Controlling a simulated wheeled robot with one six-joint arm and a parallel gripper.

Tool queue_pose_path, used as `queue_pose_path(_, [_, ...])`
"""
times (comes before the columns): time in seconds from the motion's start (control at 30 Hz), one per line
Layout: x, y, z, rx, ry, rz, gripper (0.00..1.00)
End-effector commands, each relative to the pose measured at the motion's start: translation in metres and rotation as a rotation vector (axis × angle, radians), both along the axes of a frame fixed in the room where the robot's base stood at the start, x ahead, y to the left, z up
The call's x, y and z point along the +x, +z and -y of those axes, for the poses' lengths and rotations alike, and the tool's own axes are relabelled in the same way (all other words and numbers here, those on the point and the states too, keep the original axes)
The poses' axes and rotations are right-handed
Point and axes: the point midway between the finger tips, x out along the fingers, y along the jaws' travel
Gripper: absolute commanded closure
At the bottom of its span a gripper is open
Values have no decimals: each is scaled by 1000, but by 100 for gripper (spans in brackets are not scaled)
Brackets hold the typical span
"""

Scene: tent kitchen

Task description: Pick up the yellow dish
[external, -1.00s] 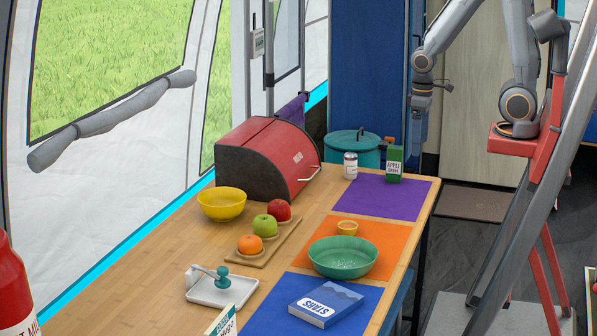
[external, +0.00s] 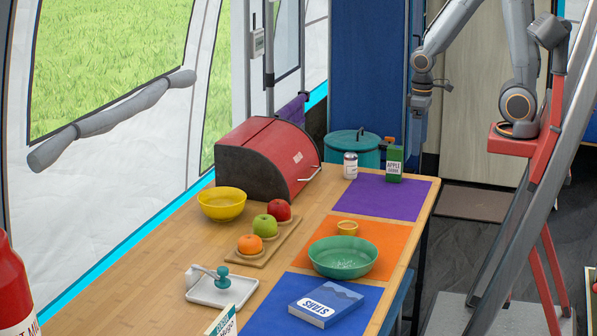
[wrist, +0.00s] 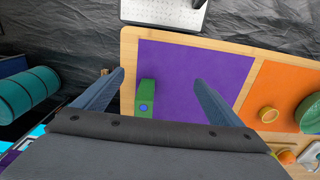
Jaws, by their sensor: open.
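A larger yellow bowl (external: 222,205) stands on the bare wood at the left, in front of the red bread box. My gripper (external: 418,122) hangs beyond the table's far right corner, well apart from both. In the wrist view its two fingers (wrist: 158,77) are spread wide with nothing between them in their grasp, above the purple mat and green carton.
The green carton (external: 394,167) and a white-labelled shaker (external: 350,165) stand by the purple mat (external: 385,198), which is otherwise clear. The red bread box (external: 265,160) and a teal pot (external: 352,150) are behind. A fruit board (external: 285,240) lies left of the orange mat (external: 386,238).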

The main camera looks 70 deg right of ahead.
Motion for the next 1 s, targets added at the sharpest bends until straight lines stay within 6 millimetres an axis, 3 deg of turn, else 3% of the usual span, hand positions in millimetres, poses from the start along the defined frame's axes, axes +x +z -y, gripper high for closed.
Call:
queue_pose_path(0.03, [0, 0, 0, 0, 0, 0, 19])
queue_pose_path(0.17, [0, 0, 0, 0, 0, 0, 37])
queue_pose_path(0.43, [1, 0, -1, 2, -5, 1, 37])
queue_pose_path(0.57, [13, -1, -20, 34, -103, 13, 37])
queue_pose_path(0.67, [32, -3, -56, 93, -296, 22, 37])
queue_pose_path(0.83, [71, -9, -142, 225, -776, 5, 37])
queue_pose_path(1.0, [95, -21, -227, 330, -1284, -65, 37])
